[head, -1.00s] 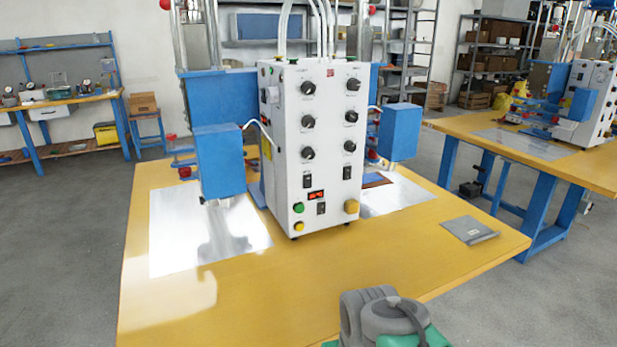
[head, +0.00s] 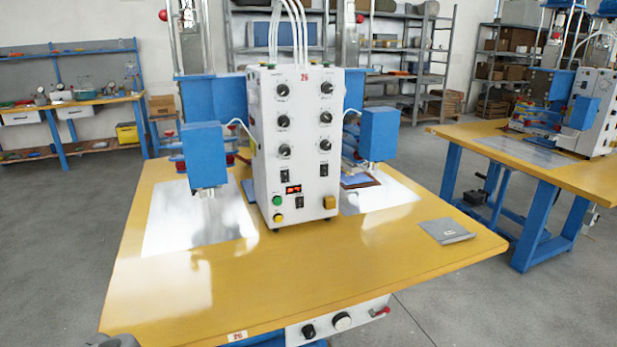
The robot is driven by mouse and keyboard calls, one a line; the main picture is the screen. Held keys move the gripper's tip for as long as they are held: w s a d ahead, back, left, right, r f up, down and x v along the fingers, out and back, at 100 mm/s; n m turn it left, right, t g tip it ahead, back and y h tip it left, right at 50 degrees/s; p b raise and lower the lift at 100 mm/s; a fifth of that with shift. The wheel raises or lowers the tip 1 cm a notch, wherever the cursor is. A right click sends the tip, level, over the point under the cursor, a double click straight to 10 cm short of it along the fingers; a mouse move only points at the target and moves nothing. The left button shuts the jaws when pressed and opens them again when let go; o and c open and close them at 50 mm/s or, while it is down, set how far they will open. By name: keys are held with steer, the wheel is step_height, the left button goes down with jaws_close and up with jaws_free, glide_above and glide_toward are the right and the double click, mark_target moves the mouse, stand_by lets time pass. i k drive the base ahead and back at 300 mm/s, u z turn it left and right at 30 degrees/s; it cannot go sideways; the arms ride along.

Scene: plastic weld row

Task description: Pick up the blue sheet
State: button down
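A small blue sheet (head: 357,180) with a brown piece around or under it lies on the right metal plate (head: 395,197). It is just right of the white control box (head: 296,150) of the welding machine and partly hidden by the box and the blue right head (head: 378,133). I cannot tell whether the blue and brown pieces are separate. My gripper's fingers are not in view. Only a small grey piece, likely of my arm, shows at the bottom left edge, well apart from the sheet.
The yellow table (head: 300,275) is clear in front of the machine. A grey flat item (head: 446,231) lies at its right. The left blue head (head: 204,155) stands over the left metal plate (head: 195,228). A second yellow table (head: 540,150) stands right, across an open floor gap.

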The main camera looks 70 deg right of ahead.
mark_target(352, 179)
steer(key=k, duration=1.3)
steer(key=z, duration=1.95)
steer(key=i, duration=0.5)
steer(key=z, duration=0.05)
